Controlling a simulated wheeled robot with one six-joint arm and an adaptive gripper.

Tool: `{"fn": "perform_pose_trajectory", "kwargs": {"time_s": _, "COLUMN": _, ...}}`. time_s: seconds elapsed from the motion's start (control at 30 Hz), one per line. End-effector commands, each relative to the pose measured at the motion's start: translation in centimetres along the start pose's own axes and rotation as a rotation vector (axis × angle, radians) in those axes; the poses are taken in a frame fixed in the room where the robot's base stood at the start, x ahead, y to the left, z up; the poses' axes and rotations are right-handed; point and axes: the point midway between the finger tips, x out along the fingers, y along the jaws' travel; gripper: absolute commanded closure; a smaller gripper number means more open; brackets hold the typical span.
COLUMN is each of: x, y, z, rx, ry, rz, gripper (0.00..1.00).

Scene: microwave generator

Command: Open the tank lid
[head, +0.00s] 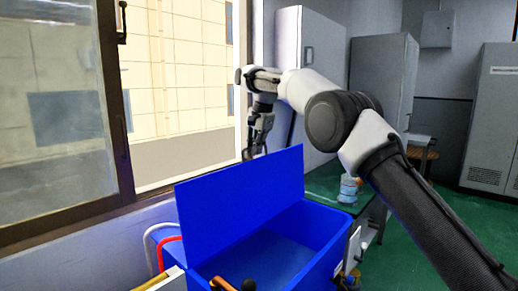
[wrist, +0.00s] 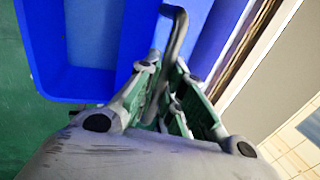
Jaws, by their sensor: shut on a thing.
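The blue tank (head: 325,243) stands in the lower middle of the head view, and its inside shows. Its blue lid (head: 235,205) is raised and stands steeply, tilted, over the left side of the tank. My gripper (head: 254,150) is at the lid's upper edge in the head view, pointing down. In the wrist view, my gripper (wrist: 168,88) is shut on a dark, bent handle (wrist: 178,35) beside blue panels. The tank (wrist: 78,98) shows at the upper left there.
A window (head: 60,110) and its sill are on the left. Red and white hoses (head: 168,245) run beside the tank. A table with a clear blue-tinted container (head: 349,190) stands behind the tank. Grey cabinets (head: 383,80) stand farther back. Green floor is open at the right.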

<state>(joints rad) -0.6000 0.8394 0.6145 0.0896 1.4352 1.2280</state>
Motion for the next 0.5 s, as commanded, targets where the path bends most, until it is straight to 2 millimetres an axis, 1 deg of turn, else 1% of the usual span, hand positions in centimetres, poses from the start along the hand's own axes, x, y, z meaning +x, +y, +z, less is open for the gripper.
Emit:
{"fn": "perform_pose_trajectory", "kwargs": {"time_s": 0.23, "x": 0.14, "y": -0.04, "z": 0.20, "rx": -0.002, "ry": -0.004, "rz": 0.001, "gripper": 1.00}}
{"fn": "perform_pose_trajectory", "kwargs": {"time_s": 0.27, "x": 0.14, "y": -0.03, "z": 0.20, "rx": -0.002, "ry": -0.004, "rz": 0.001, "gripper": 0.89}}
{"fn": "perform_pose_trajectory", "kwargs": {"time_s": 0.3, "x": 0.13, "y": -0.03, "z": 0.19, "rx": -0.002, "ry": -0.003, "rz": 0.001, "gripper": 0.82}}
{"fn": "perform_pose_trajectory", "kwargs": {"time_s": 0.37, "x": 0.12, "y": -0.02, "z": 0.16, "rx": -0.002, "ry": -0.003, "rz": 0.001, "gripper": 0.71}}
{"fn": "perform_pose_trajectory", "kwargs": {"time_s": 0.4, "x": 0.11, "y": -0.01, "z": 0.14, "rx": -0.001, "ry": -0.003, "rz": 0.001, "gripper": 0.69}}
{"fn": "perform_pose_trajectory", "kwargs": {"time_s": 0.5, "x": 0.07, "y": 0.00, "z": 0.08, "rx": -0.001, "ry": -0.002, "rz": 0.001, "gripper": 0.69}}
